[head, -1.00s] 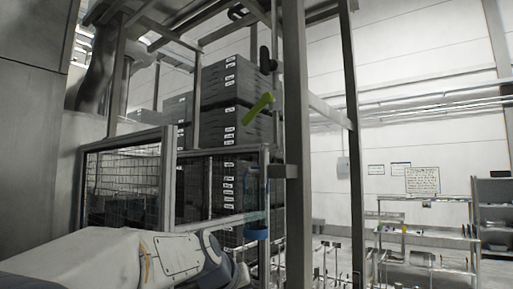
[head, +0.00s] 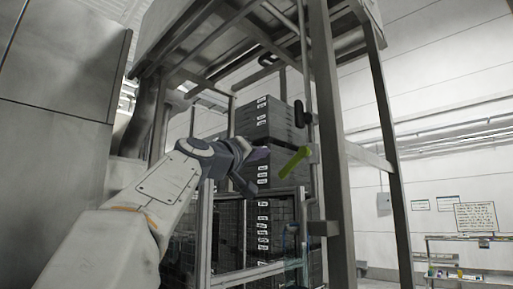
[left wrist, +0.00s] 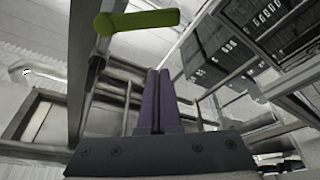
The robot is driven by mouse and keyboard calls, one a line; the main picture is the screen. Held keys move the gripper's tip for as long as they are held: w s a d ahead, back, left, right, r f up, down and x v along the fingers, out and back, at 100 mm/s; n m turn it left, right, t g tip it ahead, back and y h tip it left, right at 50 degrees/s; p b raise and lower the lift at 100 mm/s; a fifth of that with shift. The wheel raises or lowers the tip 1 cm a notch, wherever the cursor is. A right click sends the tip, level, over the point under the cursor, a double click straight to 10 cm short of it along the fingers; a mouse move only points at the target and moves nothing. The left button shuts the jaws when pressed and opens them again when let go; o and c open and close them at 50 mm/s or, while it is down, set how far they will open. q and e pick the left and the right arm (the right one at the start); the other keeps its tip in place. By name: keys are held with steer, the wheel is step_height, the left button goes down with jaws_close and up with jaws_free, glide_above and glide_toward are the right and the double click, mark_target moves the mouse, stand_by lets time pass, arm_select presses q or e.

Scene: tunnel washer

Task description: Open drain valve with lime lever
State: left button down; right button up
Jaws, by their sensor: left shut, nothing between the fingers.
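The lime lever (head: 294,163) slants down to the left from its mount on a metal post, in front of the stacked dark crates. In the left wrist view the lime lever (left wrist: 140,20) shows near the top, beyond the fingertips, with its rounded pivot end at left. My left gripper (head: 254,171) is raised just left of the lever in the head view, apart from it. In the left wrist view my left gripper (left wrist: 158,72) has its two dark purple fingers together with nothing between them. My right gripper is not in view. The drain valve itself I cannot make out.
A metal post (head: 335,150) stands right of the lever. Dark crates (head: 268,120) are stacked behind it. A glazed guard frame (head: 240,235) stands below my left arm. Shelves (head: 465,268) stand far right.

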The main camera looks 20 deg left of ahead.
mark_target(292, 163)
arm_select(q)
steer(key=a+r+p+x, duration=0.1)
steer(key=p+x, duration=0.2)
steer(key=x, duration=0.3)
steer(key=shift+s+d+f+b, duration=0.3)
steer(key=shift+d+f, duration=0.2)
steer(key=shift+f, duration=0.25)
steer(key=shift+s+d+f+b, duration=0.25)
steer(key=shift+d+f+b, duration=0.15)
steer(key=shift+d+f, duration=0.25)
steer(key=shift+s+d+f+b, duration=0.25)
steer(key=shift+d+f+b, duration=0.15)
steer(key=shift+f, duration=0.5)
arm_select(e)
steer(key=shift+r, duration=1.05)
arm_select(q)
steer(key=shift+a, duration=0.1)
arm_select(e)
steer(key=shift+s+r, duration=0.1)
